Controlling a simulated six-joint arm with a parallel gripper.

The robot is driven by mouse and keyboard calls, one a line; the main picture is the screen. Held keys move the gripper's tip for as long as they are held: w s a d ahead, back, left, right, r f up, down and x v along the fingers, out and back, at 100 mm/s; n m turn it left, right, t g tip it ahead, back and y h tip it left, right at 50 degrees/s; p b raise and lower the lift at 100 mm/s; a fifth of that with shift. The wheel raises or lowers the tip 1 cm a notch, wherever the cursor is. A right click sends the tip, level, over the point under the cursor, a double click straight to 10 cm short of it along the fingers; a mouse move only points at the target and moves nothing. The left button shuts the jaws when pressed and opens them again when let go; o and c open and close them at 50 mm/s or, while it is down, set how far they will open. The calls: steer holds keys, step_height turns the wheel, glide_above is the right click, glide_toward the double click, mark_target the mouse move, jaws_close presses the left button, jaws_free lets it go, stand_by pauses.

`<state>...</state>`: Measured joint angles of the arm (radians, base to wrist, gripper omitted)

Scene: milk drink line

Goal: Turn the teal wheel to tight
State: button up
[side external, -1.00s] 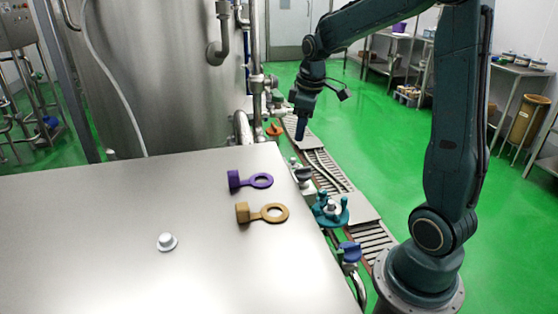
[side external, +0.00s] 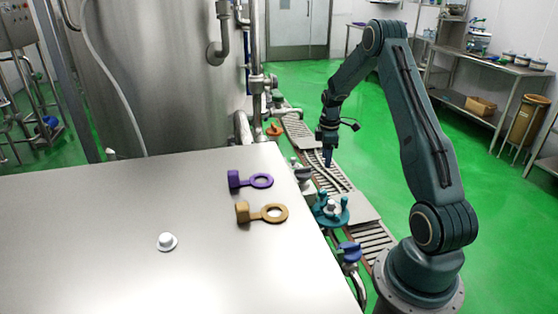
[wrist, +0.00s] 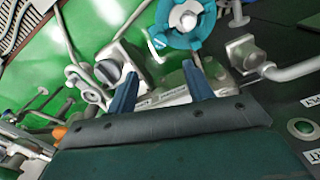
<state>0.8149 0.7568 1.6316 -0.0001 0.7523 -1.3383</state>
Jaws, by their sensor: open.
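The teal wheel (side external: 341,217) sits on the pipework beside the steel table's right edge, with a pale metal hub at its middle. In the wrist view the teal wheel (wrist: 202,34) is at the top, right of centre, and partly cut off by the frame. My gripper (side external: 328,160) hangs fingers-down above the slatted channel, beyond the wheel and apart from it. In the wrist view my gripper (wrist: 160,75) shows two blue fingers spread apart with nothing held between them. Any tight marking on the wheel is too small to read.
A dark-handled valve (side external: 304,174) stands just beyond the wheel and a blue-handled valve (side external: 350,251) nearer. An orange handle (side external: 274,129) is farther back. A purple ring tag (side external: 262,181), a tan ring tag (side external: 274,213) and a white knob (side external: 167,241) are on the steel table (side external: 90,230).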

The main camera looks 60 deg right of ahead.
mark_target(323, 191)
steer(key=shift+f, duration=0.15)
steer(key=shift+f, duration=6.8)
steer(key=shift+c, duration=0.2)
steer(key=c, duration=0.9)
